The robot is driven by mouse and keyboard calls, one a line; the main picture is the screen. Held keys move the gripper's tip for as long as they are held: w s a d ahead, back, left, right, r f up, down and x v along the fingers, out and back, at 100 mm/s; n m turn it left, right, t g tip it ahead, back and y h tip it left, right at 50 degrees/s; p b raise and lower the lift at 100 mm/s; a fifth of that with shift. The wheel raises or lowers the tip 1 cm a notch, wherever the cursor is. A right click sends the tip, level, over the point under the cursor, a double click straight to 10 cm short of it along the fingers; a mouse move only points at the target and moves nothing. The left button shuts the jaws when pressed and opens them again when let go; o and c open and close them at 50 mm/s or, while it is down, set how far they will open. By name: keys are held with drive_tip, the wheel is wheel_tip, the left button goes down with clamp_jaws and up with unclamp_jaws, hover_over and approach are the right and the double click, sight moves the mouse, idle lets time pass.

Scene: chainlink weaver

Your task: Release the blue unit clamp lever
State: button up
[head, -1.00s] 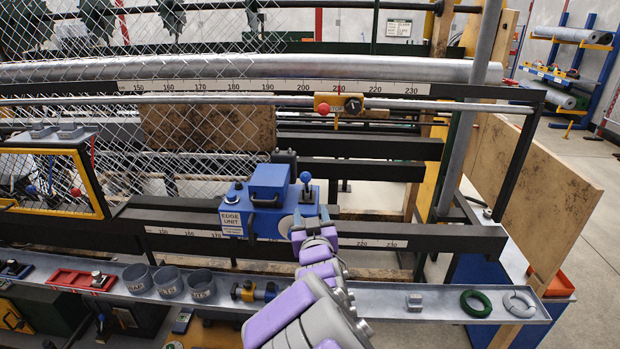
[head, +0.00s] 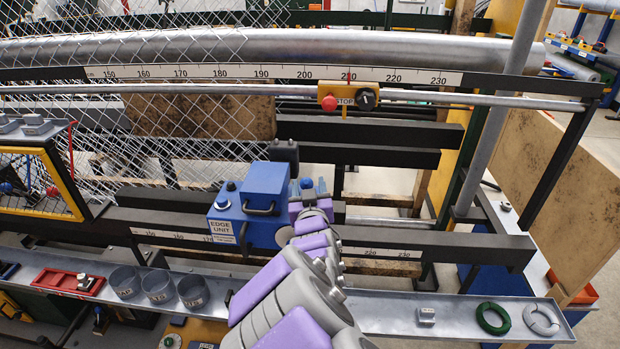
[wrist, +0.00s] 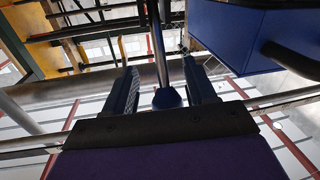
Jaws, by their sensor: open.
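The blue edge unit (head: 232,212) sits on the black rail, with a label and a black handle on its front. Its clamp lever has a blue ball knob (head: 307,183) at the unit's right side. My gripper (head: 308,186) is at that knob, and my arm hides the lever's lower part. In the wrist view, the open fingers (wrist: 161,90) stand on either side of the lever's blue knob (wrist: 166,98) and dark rod. Gaps show between the knob and both fingers. The blue housing (wrist: 225,30) is close on the right there.
A graduated rail (head: 380,252) runs below the unit. A yellow stop box (head: 345,98) with red and black knobs is above right. A tray (head: 385,318) in front holds grey cups (head: 158,287) and a green ring (head: 493,318). Chain-link mesh hangs at left.

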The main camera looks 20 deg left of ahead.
drive_tip(key=shift+w+a+f, duration=0.1)
drive_tip(key=shift+a, duration=0.35)
drive_tip(key=shift+d, duration=0.25)
drive_tip(key=c, duration=0.5)
drive_tip(key=shift+a, duration=0.1)
clamp_jaws()
